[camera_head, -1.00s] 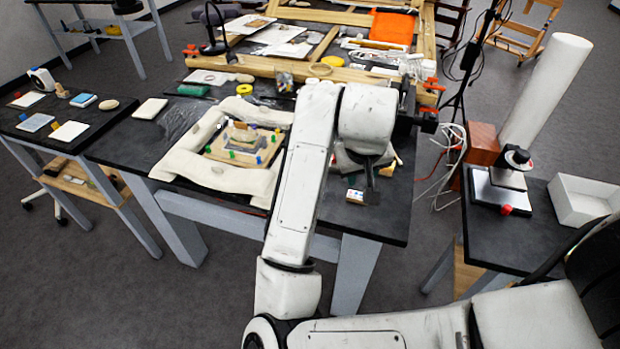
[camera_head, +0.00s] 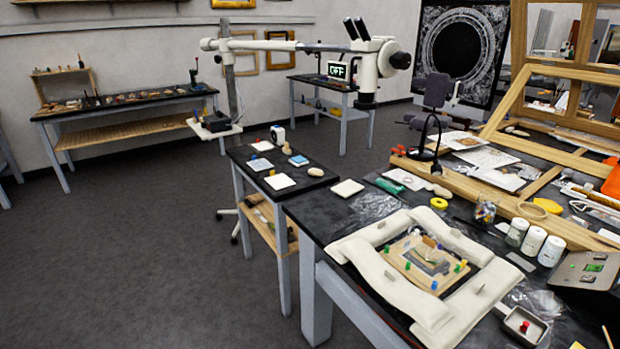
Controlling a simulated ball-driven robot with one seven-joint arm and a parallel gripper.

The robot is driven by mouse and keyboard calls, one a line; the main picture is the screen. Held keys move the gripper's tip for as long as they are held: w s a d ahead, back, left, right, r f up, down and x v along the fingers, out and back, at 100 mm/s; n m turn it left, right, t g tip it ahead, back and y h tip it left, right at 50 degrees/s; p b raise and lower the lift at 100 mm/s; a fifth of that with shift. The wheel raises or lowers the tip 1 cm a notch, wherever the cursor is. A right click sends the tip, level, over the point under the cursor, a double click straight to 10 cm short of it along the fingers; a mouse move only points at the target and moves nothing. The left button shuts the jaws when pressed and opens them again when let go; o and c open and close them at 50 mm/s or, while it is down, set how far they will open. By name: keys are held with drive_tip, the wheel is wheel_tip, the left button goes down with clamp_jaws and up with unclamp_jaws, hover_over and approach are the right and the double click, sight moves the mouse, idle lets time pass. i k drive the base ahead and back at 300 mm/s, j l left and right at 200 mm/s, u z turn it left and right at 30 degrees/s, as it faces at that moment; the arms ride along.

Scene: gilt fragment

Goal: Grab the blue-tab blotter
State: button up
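No blotter with a clearly readable blue tab shows. On the small black side table, a small blue-and-white block (camera_head: 299,160) lies near a pale grey-blue pad (camera_head: 260,164) and a white pad (camera_head: 280,181). Another white pad with a reddish mark (camera_head: 263,145) lies behind them. A further white pad (camera_head: 348,187) lies on the corner of the large black table. I cannot tell which of these is the blue-tab blotter. My gripper is not in view.
The small side table (camera_head: 240,152) adjoins the large worktable (camera_head: 312,222). White padded cushions (camera_head: 385,285) surround a gilt fragment on a wooden board (camera_head: 422,262). A microscope arm (camera_head: 290,46) reaches above the side table. Grey floor (camera_head: 130,260) at left is clear.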

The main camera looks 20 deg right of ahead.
sight(262, 164)
drive_tip(key=i+j+z, duration=0.15)
drive_tip(key=i+j, duration=0.35)
drive_tip(key=i, duration=0.25)
drive_tip(key=i+j+z, duration=0.15)
drive_tip(key=i+j, duration=0.45)
drive_tip(key=i, duration=0.15)
